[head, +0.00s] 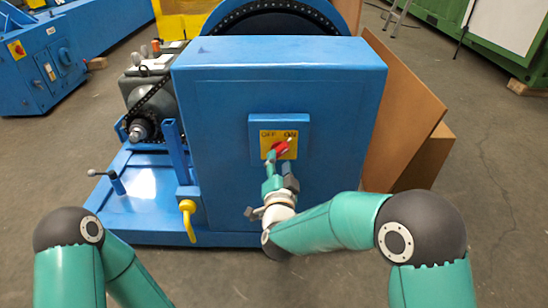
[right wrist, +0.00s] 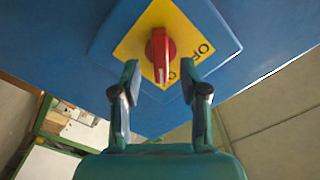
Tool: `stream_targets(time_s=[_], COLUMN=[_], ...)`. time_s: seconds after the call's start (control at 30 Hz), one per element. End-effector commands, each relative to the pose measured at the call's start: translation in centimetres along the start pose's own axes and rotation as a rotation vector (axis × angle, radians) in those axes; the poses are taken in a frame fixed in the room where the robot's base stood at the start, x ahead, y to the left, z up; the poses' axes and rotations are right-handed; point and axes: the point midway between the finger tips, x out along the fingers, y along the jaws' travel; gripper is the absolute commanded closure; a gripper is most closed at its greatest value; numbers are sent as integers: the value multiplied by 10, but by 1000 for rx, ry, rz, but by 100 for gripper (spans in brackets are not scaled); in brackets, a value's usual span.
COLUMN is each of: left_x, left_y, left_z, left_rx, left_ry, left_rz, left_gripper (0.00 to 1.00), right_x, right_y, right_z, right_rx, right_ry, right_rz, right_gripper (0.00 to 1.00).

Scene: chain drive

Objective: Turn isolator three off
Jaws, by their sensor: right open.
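The isolator is a red rotary handle (head: 282,147) on a yellow plate (head: 266,152) marked OFF and ON, mounted on a blue box. In the head view the handle slants up to the right toward ON. No isolator number is readable. My right gripper (head: 273,160) is in front of the plate, partly hiding its lower part. Contact cannot be told. My left arm shows at the lower left, but its gripper is out of view.
The blue cabinet (head: 225,130) stands on a blue base with a yellow hook (head: 188,215) at its left front. A chain and sprocket (head: 143,128) are to its left. Brown boards (head: 405,115) lean at its right. Another blue machine (head: 35,70) stands far left.

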Motion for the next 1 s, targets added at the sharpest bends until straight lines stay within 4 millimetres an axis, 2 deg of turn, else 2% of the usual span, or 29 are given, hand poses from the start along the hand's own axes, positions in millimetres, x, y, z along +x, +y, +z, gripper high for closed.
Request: stream_targets(time_s=[0.1, 0.23, 0.63, 0.67, 0.9, 1.0], left_x=[4, 5, 6, 6, 6, 6], left_y=[-1, -2, -2, -2, -2, -2], left_z=[0, 0, 0, 0, 0, 0], left_rx=[0, 0, 0, 0, 0, 0], left_ry=[0, 0, 0, 0, 0, 0], left_rz=[0, 0, 0, 0, 0, 0], left_gripper=[60, 60, 60, 60, 60, 60], right_x=[19, 31, 37, 37, 37, 37], right_y=[2, 1, 1, 1, 1, 1], right_z=[1, 0, 0, 0, 0, 0], right_rx=[0, 0, -1, -1, -1, -1], right_ry=[1, 1, -1, -1, -1, -1], right_rz=[0, 0, 1, 1, 1, 1], right_gripper=[56, 56, 56, 60, 100, 100])
